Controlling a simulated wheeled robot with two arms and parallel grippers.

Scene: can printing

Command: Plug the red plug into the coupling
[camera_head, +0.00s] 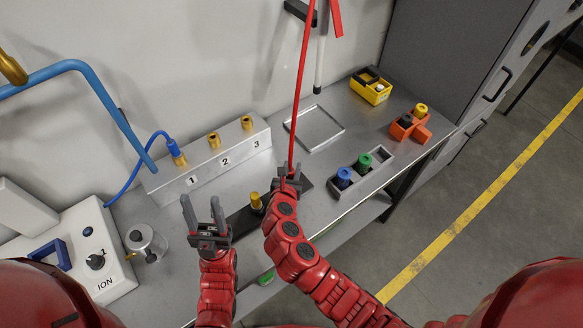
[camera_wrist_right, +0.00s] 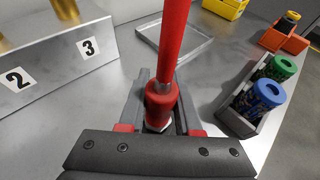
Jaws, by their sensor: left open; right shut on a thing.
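My right gripper (camera_head: 289,180) is shut on the red plug (camera_wrist_right: 160,103), whose red hose (camera_head: 300,90) runs up from it. The plug's lower metal end shows between the fingers in the right wrist view. A brass coupling (camera_head: 256,201) stands upright on a dark plate (camera_head: 240,222), just left of the right gripper. The plug and this coupling are apart. My left gripper (camera_head: 202,209) is open and empty, left of the coupling. A metal block (camera_head: 207,163) marked 1, 2, 3 carries three brass fittings; a blue plug (camera_head: 173,147) sits at fitting 1.
Orange (camera_head: 410,129) and yellow (camera_head: 371,87) holders and an empty tray (camera_head: 315,128) lie behind. A metal canister (camera_head: 146,243) and a white ION box (camera_head: 70,250) are at left.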

